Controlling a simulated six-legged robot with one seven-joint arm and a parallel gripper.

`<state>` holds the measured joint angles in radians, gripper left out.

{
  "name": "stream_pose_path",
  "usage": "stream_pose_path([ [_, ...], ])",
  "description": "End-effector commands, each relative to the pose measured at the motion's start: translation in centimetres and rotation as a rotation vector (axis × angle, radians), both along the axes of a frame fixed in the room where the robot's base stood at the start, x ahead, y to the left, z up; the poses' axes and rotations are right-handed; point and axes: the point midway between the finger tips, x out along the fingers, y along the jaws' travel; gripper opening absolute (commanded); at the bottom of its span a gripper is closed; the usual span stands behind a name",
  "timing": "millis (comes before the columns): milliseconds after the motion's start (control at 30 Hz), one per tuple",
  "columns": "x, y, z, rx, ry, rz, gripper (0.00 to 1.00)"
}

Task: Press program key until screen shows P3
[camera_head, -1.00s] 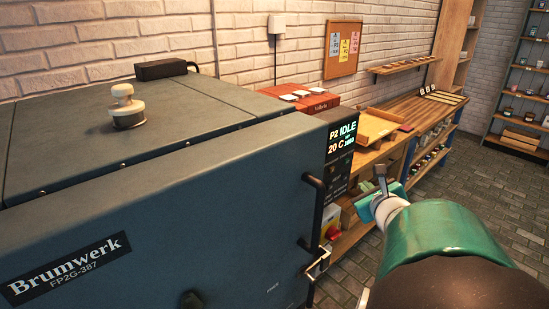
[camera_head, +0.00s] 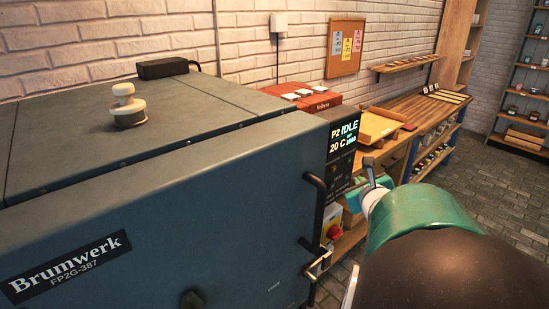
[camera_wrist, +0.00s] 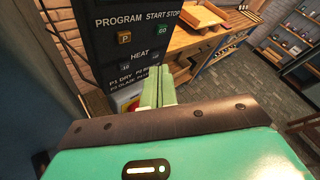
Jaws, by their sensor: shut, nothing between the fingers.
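The kiln's screen (camera_head: 343,136) reads P2, IDLE and 20 C. Below it, in the wrist view, the dark control panel (camera_wrist: 106,52) carries the orange P key (camera_wrist: 124,38) under the word PROGRAM. A green GO key (camera_wrist: 162,30) sits to its right under START STOP, with smaller keys under HEAT below. My gripper (camera_wrist: 159,78) is shut and empty, its pale green fingers below and right of the P key and apart from it as far as I can see. In the head view my gripper (camera_head: 369,166) is just right of the panel.
The large grey kiln (camera_head: 180,215) fills the left, with a black door handle (camera_head: 314,215) beside the panel. A red and yellow switch (camera_head: 332,230) sits below the panel. A wooden workbench (camera_head: 430,112) runs behind. Open floor (camera_head: 495,190) lies right.

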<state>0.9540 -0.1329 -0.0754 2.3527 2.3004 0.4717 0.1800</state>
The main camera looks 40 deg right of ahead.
Motion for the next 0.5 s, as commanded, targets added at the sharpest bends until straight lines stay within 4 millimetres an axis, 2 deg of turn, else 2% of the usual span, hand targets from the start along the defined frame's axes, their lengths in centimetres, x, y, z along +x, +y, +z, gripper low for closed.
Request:
stream_pose_path([
  [200, 3.1, 0.3, -0.1, 0.003, 0.001, 0.003, 0.00],
  [500, 4.8, 0.4, -0.1, 0.002, 0.000, 0.002, 0.00],
])
